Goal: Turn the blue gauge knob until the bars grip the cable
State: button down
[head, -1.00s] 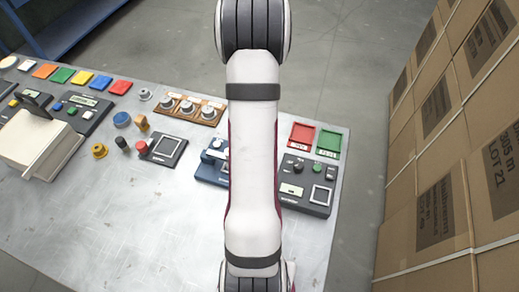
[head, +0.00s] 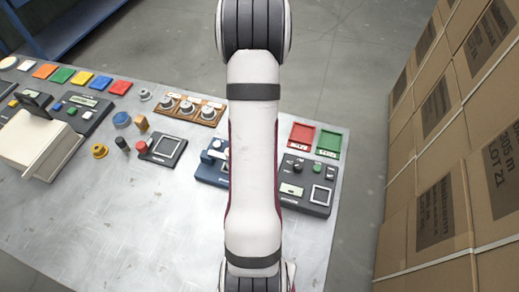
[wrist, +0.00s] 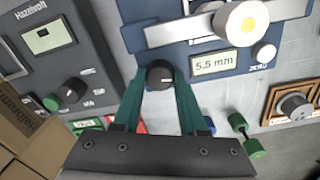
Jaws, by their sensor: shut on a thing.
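In the wrist view the blue gauge (wrist: 205,62) fills the upper middle, and its display reads 5.5 mm. Its black knob (wrist: 160,75) with a white mark sits between the green fingers of my gripper (wrist: 160,82), which are shut on it. A pale metal bar (wrist: 180,33) crosses the gauge above the knob. A white cylinder with a yellow centre (wrist: 241,20), seemingly the cable, lies by the bar's right end; I cannot tell whether the bars touch it. In the head view the gauge (head: 210,170) is partly hidden by my arm, and my gripper is hidden.
A dark panel (wrist: 55,50) with a screen and knobs stands left of the gauge. A small white button (wrist: 263,53) is right of the display. A wooden block with dials (wrist: 292,103) and a green dumbbell-shaped piece (wrist: 246,135) lie to the right. Stacked cartons (head: 440,160) stand beside the table.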

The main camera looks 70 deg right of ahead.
jog(key=c, duration=0.7)
grip_release()
jog(key=shift+c, duration=0.2)
notch_tip(320, 180, up, 16)
jog(key=shift+w, duration=0.15)
jog(key=shift+d, duration=0.1)
jog(key=w+a+r+n, duration=0.35)
jog(key=w+a, duration=0.45)
jog(key=a, duration=0.3)
jog(key=w+a+n+y, duration=0.1)
jog(key=a+n, duration=0.6)
jog(key=a, duration=0.8)
jog(key=s+a+n, duration=0.5)
jog(key=s+a, duration=0.1)
jog(key=a, duration=0.5)
jog(key=shift+s+a+f+n+y, duration=0.2)
jog(key=shift+s+f+n+y, duration=0.05)
jog(key=shift+f+n+y, duration=0.15)
